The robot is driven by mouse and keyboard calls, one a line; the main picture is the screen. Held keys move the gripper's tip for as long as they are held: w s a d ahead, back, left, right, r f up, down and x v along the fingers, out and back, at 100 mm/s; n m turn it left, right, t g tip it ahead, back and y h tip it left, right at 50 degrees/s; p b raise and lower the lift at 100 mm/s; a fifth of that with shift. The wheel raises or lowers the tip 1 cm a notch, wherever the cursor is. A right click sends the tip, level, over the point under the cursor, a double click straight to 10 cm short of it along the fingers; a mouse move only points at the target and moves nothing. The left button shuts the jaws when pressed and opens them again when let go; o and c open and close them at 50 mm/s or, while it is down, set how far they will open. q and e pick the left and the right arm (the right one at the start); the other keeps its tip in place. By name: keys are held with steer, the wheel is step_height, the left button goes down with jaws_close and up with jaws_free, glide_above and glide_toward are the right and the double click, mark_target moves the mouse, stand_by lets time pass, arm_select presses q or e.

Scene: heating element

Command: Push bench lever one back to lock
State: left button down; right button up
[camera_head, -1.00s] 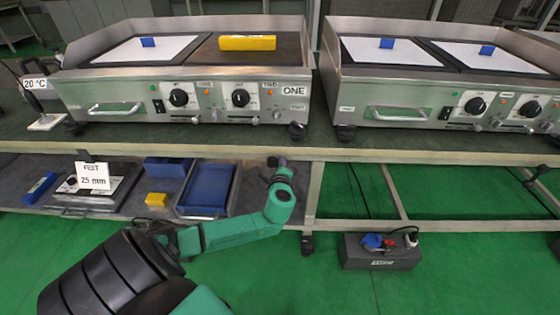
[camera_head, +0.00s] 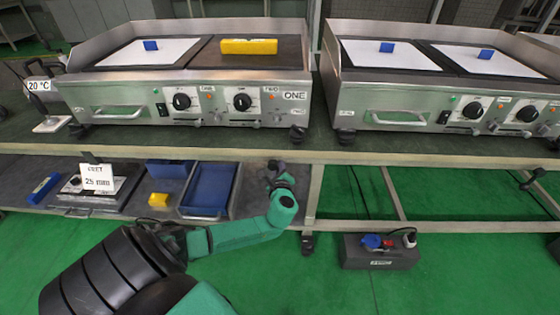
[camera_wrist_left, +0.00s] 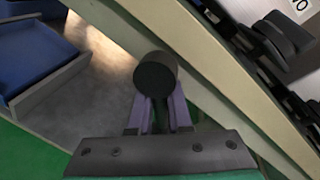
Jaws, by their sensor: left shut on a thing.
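Bench lever one shows as a dark round knob (camera_head: 274,164) just under the bench's front edge, below the right end of griddle ONE. In the left wrist view the knob (camera_wrist_left: 155,73) is a black cylinder between my fingers. My left gripper (camera_wrist_left: 154,103) is shut on it. In the head view my left gripper (camera_head: 281,178) is small and dark at the end of my green arm. The lever's shaft and pivot are mostly hidden. My right gripper is not in view.
Griddle ONE (camera_head: 200,105) stands on the bench above, beside a second griddle (camera_head: 390,95). The bench's pale front rail (camera_head: 400,157) runs close to my gripper. A blue tray (camera_head: 210,190) lies on the lower shelf to the left. Another dark lever (camera_head: 533,178) is at the far right.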

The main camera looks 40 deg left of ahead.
arm_select(q)
steer(key=shift+s+a+f+m+y+p, duration=0.15)
steer(key=shift+s+a+m+y+p, duration=0.3)
steer(key=shift+m, duration=0.7)
steer(key=shift+a+f+m+y+p, duration=0.15)
steer(key=shift+m+p, duration=0.45)
steer(key=shift+m, duration=0.5)
steer(key=shift+s+a+f+m+y+p, duration=0.15)
steer(key=shift+s+m+y+p, duration=0.3)
steer(key=shift+m, duration=0.7)
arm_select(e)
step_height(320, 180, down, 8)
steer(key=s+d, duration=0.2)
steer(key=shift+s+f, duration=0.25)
arm_select(q)
steer(key=shift+w, duration=0.2)
steer(key=c, duration=1.1)
jaws_free()
steer(key=shift+r, duration=0.1)
